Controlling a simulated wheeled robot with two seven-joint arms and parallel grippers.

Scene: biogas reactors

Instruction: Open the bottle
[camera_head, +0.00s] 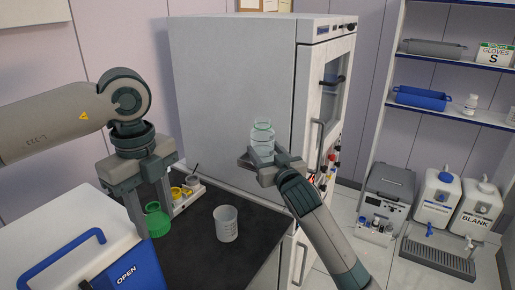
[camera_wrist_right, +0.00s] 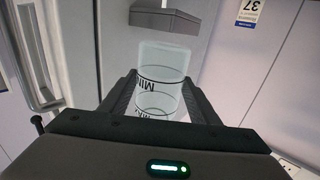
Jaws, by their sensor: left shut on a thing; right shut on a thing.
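A clear bottle (camera_head: 262,137) with dark markings is held up in front of the grey cabinet by my right gripper (camera_head: 268,165), which is shut on it. In the right wrist view the bottle (camera_wrist_right: 163,75) stands between the two fingers, and no cap shows on its top. My left gripper (camera_head: 152,212) points down over the black bench at the left.
A clear beaker (camera_head: 227,226) stands on the black bench (camera_head: 205,262). A white rack (camera_head: 188,197) with yellow and grey items lies behind it. A white box with a blue "OPEN" panel (camera_head: 128,272) fills the front left. The tall cabinet (camera_head: 235,85) blocks the back.

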